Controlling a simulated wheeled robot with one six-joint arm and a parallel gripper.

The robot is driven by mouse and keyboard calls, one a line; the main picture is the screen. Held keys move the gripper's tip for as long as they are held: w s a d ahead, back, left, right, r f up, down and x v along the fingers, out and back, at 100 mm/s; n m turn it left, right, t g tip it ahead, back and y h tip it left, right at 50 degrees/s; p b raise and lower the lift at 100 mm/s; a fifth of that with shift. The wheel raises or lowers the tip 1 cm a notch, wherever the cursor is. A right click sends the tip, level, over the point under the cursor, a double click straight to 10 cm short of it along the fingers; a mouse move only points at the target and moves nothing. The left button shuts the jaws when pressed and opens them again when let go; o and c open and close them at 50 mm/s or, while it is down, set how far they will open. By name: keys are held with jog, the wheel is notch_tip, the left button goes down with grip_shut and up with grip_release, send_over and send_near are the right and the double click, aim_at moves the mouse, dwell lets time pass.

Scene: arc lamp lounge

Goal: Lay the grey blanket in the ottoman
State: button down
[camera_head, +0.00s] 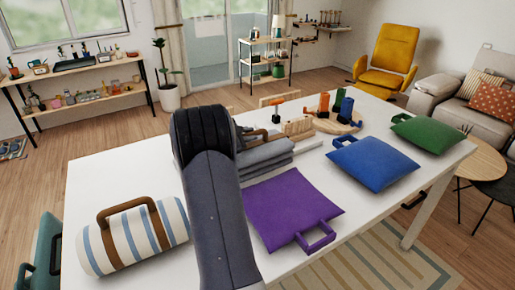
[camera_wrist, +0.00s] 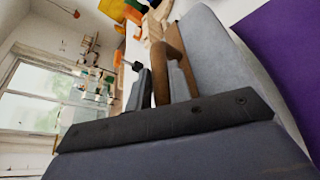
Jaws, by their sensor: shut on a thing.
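The folded grey blanket (camera_head: 265,157) lies on the white table, partly hidden behind my arm in the head view. In the wrist view the blanket (camera_wrist: 215,55) fills the upper right, with a brown strap and raised handle (camera_wrist: 170,50). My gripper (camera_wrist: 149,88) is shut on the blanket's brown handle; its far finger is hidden. The blanket appears to rest on the table.
A striped roll (camera_head: 125,238) lies left of my arm. Purple (camera_head: 290,208), blue (camera_head: 372,163) and green (camera_head: 430,133) cushion-like things lie to the right on the table (camera_head: 90,180). A round wooden tray (camera_head: 350,128) with coloured items stands behind. Shelves line the back.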

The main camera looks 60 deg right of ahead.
aim_at(249, 147)
jog(key=shift+f+p, duration=0.45)
jog(key=shift+f, duration=2.4)
jog(key=c, duration=1.3)
grip_release()
